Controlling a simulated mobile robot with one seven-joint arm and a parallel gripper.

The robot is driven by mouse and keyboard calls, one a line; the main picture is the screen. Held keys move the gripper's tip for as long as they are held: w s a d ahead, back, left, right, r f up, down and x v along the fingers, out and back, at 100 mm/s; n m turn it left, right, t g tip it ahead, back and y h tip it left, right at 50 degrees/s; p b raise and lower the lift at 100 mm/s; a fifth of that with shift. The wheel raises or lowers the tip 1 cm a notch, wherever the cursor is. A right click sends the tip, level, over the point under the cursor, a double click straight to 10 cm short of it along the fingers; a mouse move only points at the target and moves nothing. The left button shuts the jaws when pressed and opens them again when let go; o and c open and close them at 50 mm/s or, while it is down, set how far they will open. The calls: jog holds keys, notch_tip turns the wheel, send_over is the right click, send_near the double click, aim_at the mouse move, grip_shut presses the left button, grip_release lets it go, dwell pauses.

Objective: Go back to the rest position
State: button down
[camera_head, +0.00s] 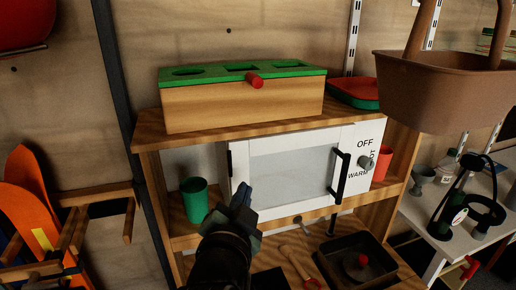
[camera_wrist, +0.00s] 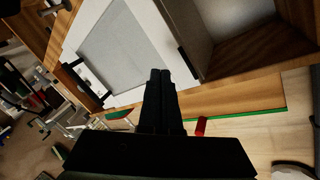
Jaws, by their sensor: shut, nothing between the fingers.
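My gripper (camera_head: 243,192) is shut and empty in the head view. It is in front of the lower left part of a white oven (camera_head: 240,165), between a green cup (camera_head: 195,200) and the oven's glass. The oven door (camera_head: 295,163) looks shut, with a black vertical handle (camera_head: 341,176) on its right side. In the wrist view my shut fingers (camera_wrist: 160,78) show against the white door frame (camera_wrist: 128,97) and its grey glass (camera_wrist: 115,42). I see no contact between the fingers and the door.
A wooden box (camera_head: 240,103) with a green top and red knob (camera_head: 255,80) stands above the oven. A brown basket (camera_head: 440,88) hangs at the upper right. A black pan (camera_head: 350,262) sits on the lower shelf.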

jog(key=s+d+r+n+t, duration=0.1)
jog(key=s+r+n+t, duration=0.15)
jog(key=r, duration=0.75)
jog(key=s+d+r+n+t, duration=0.15)
jog(key=s+r+t, duration=0.25)
jog(key=r, duration=0.6)
jog(key=s+r+n+t+y, duration=0.2)
jog(key=s+r+n+t, duration=0.3)
jog(key=s+r, duration=0.8)
notch_tip(320, 180, up, 13)
jog(key=w+p, duration=0.2)
jog(key=p, duration=1.1)
jog(key=shift+g, duration=0.25)
